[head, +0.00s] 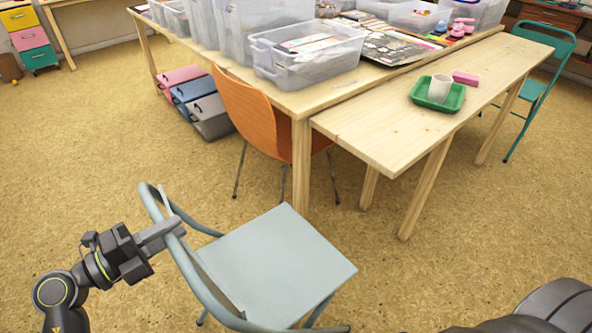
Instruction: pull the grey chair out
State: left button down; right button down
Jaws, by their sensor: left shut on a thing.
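The grey chair (275,266) stands on the floor in the lower middle of the head view. It has a flat grey-blue seat and a tubular frame. Its backrest faces left, towards my left arm. The chair stands apart from the wooden tables, with floor between. My left gripper (168,232) is shut on the chair's back frame, at the upper left of the backrest. The chair's lower legs are partly cut off by the bottom edge. My right gripper is not in view.
An orange chair (240,112) stands against the large table (302,103). A lower bench (385,130) bears a green tray (418,93) with a white cup (439,88). A teal chair (545,85) is at the far right. The floor (90,150) on the left is clear.

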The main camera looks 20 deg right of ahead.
pick_arm(q)
jog(key=shift+s+a+f+b, duration=0.15)
jog(key=shift+f+b, duration=0.2)
jog(key=shift+f, duration=0.15)
jog(key=shift+s+a+f+b, duration=0.2)
jog(key=shift+f+b, duration=0.1)
jog(key=shift+f, duration=0.15)
jog(key=shift+s+a+f+b, duration=0.1)
jog(key=shift+a+f+b, duration=0.05)
jog(key=shift+f+b, duration=0.3)
jog(key=c, duration=1.7)
grip_release()
jog(key=shift+f, duration=0.1)
jog(key=shift+o, duration=1.1)
jog(key=shift+w+d, duration=0.1)
jog(key=shift+d, duration=0.2)
jog(key=o, duration=0.3)
jog(key=shift+d, duration=0.1)
